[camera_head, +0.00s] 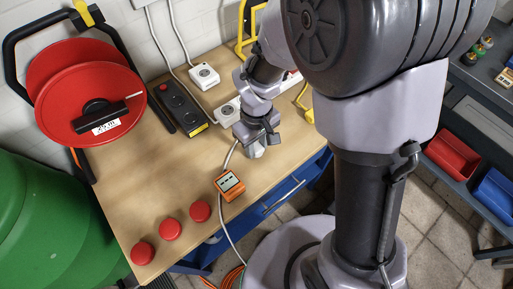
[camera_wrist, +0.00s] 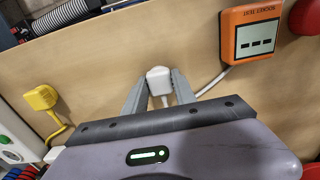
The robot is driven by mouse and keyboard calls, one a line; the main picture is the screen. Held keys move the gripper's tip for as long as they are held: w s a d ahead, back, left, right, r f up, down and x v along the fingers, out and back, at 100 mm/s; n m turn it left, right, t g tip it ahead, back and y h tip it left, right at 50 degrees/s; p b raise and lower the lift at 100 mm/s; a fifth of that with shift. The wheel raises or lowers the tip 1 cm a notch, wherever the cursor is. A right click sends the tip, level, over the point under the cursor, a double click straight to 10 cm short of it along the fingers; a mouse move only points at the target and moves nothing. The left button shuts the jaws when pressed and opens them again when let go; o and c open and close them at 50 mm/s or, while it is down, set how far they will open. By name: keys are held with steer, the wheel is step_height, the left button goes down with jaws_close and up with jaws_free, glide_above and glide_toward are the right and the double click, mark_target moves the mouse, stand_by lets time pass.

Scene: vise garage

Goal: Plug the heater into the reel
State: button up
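The red cable reel (camera_head: 65,95) with a black frame and a "25 m" label stands at the back left of the bench. Its sockets cannot be made out. My gripper (camera_head: 256,148) is low over the middle of the bench, to the right of the reel. In the wrist view my gripper (camera_wrist: 159,82) has its fingertips against both sides of a white plug (camera_wrist: 158,76). A white cable (camera_wrist: 212,83) runs from it toward the right. A yellow plug (camera_wrist: 40,97) with a yellow cable lies to the left. No heater can be made out, so the white plug's appliance cannot be told.
An orange socket tester (camera_head: 229,184) sits near the bench's front edge, with three red knobs (camera_head: 170,229) to its left. A black power strip (camera_head: 178,105) and white sockets (camera_head: 204,75) lie behind. A green barrel (camera_head: 50,230) stands at left.

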mark_target(256, 147)
jaws_close()
step_height(256, 147, up, 10)
steer(key=p, duration=0.4)
steer(key=shift+p, duration=0.35)
